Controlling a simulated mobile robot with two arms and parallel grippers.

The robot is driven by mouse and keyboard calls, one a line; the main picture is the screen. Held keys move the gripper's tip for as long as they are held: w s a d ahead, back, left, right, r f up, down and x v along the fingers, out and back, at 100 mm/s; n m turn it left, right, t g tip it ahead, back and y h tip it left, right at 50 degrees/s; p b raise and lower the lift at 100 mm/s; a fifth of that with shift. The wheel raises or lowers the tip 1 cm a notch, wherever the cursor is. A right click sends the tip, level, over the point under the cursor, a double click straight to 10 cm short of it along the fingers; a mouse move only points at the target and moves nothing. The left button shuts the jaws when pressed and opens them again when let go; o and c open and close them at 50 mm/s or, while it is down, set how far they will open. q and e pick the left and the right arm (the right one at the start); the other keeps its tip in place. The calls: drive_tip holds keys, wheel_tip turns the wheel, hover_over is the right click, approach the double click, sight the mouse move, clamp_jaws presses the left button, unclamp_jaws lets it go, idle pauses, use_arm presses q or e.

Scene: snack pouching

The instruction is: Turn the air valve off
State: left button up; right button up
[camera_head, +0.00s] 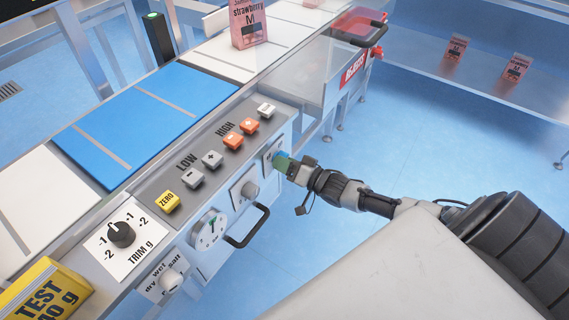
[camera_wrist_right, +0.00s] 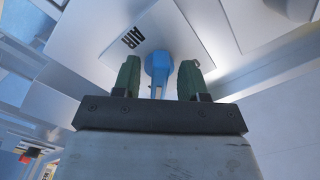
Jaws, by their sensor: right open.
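The air valve's blue handle (camera_wrist_right: 157,64) shows in the right wrist view on a pale plate marked AIR (camera_wrist_right: 178,32). My right gripper (camera_head: 282,161) is at the front panel's right end in the head view, where it hides most of the valve. In the right wrist view its green fingers (camera_wrist_right: 159,78) stand apart, one on each side of the blue handle. A gap shows beside the handle, so the gripper is open around it and not shut on it. My left gripper is not in view.
The sloped panel has a yellow ZERO button (camera_head: 168,202), grey and orange buttons, and a TRIM knob (camera_head: 121,234). A round dial (camera_head: 207,230) and a black handle (camera_head: 247,228) are on the front. A pink strawberry pouch (camera_head: 247,22) stands on the belt. A red bin (camera_head: 358,27) is behind.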

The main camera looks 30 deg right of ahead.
clamp_jaws()
